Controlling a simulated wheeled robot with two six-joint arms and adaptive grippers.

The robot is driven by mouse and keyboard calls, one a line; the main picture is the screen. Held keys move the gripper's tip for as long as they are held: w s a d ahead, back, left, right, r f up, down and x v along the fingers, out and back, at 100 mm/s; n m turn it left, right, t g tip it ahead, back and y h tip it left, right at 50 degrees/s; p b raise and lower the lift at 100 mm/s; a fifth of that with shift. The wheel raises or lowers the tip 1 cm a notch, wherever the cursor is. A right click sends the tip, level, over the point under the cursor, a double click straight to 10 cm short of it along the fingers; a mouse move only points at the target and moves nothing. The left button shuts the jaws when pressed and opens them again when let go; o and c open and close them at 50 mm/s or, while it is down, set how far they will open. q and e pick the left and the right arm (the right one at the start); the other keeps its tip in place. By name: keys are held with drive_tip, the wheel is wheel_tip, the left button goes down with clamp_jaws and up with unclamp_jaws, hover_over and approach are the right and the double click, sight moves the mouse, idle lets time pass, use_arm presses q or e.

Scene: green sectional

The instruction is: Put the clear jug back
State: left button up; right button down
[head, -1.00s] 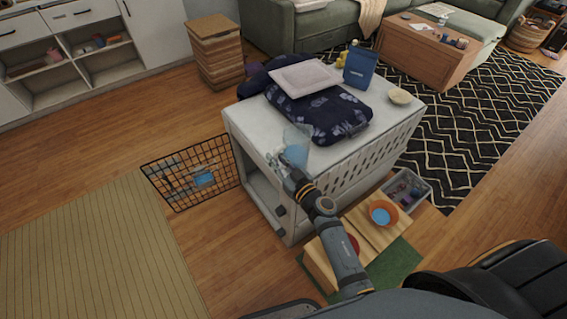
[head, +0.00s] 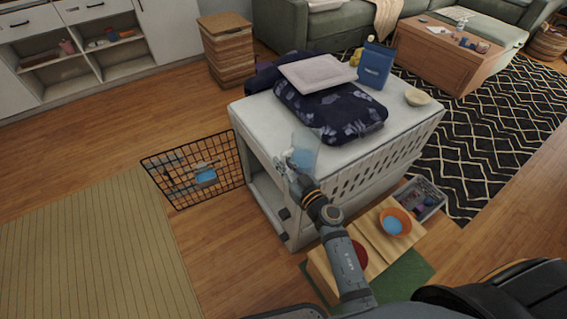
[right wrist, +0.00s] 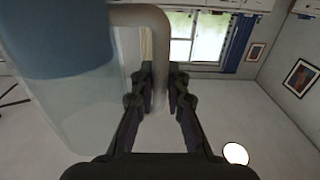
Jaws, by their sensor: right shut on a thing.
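The clear jug (head: 306,148), with blue in it, is at the near left corner of the white crate's top (head: 262,115) in the head view. I cannot tell whether its base touches the crate top. My right gripper (head: 287,170) is beside the jug, on its near left side. In the right wrist view the gripper (right wrist: 160,92) is shut on the jug's handle (right wrist: 158,50), and the jug (right wrist: 75,110) fills the left side. My left gripper is not in view.
On the crate top lie a dark patterned cushion (head: 335,115), a pale pad (head: 318,72), a blue bag (head: 374,66) and a small bowl (head: 417,97). The crate's wire door (head: 197,172) stands open at left. An orange bowl (head: 395,222) sits on a wooden stand below.

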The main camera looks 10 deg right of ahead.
drive_tip(key=c, duration=1.4)
unclamp_jaws()
drive_tip(key=shift+o, duration=0.2)
drive_tip(key=shift+s+r, duration=0.1)
drive_tip(key=b+v, duration=0.1)
drive_tip(key=v, duration=1.1)
